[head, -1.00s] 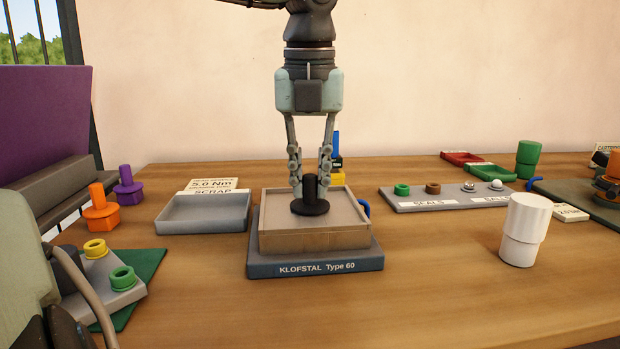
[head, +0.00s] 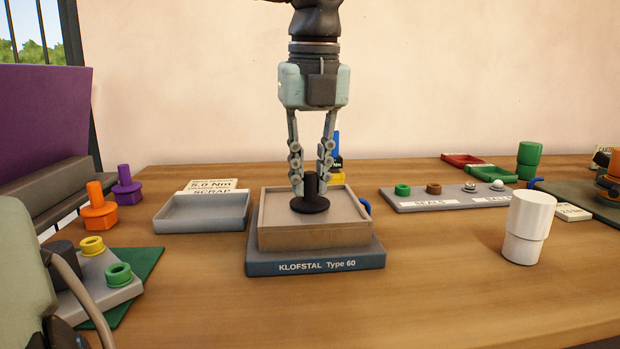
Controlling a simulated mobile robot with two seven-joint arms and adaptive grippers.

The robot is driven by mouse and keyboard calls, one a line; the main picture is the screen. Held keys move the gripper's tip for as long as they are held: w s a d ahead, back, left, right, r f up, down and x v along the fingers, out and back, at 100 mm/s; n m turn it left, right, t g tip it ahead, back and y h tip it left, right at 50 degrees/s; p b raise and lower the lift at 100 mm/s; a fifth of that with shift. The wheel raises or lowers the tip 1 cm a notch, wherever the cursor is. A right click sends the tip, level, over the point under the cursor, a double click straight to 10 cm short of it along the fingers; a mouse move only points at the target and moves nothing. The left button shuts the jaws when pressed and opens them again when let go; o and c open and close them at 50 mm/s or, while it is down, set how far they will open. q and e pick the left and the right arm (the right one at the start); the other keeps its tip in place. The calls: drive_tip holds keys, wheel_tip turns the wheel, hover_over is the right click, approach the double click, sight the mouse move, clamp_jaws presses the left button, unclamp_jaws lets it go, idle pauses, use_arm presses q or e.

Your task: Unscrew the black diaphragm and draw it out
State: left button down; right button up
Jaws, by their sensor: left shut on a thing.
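The black diaphragm (head: 311,204) has a round flange and an upright stem. It sits upright in the shallow recess of the grey-tan block (head: 314,237) on the blue base (head: 316,262) marked KLOFSTAL Type 60. My left gripper (head: 311,186) points straight down from above, with its fingertips on either side of the stem, shut on it. The flange looks level and low in the recess. I cannot tell how far the thread is engaged, since the underside is hidden. My right gripper is not in view.
An empty grey scrap tray (head: 203,213) lies left of the base. A rack with seals and balls (head: 440,202) and a white stepped cup (head: 528,228) stand to the right. Orange (head: 99,209) and purple (head: 126,186) plugs stand at left. The table front is clear.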

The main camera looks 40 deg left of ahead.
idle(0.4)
use_arm(q)
drive_tip(key=shift+n+b, duration=0.3)
drive_tip(key=shift+n, duration=0.8)
drive_tip(key=shift+n+g, duration=0.3)
drive_tip(key=shift+n, duration=0.6)
drive_tip(key=shift+n, duration=0.9)
drive_tip(key=c, duration=1.3)
unclamp_jaws()
drive_tip(key=shift+c, duration=0.2)
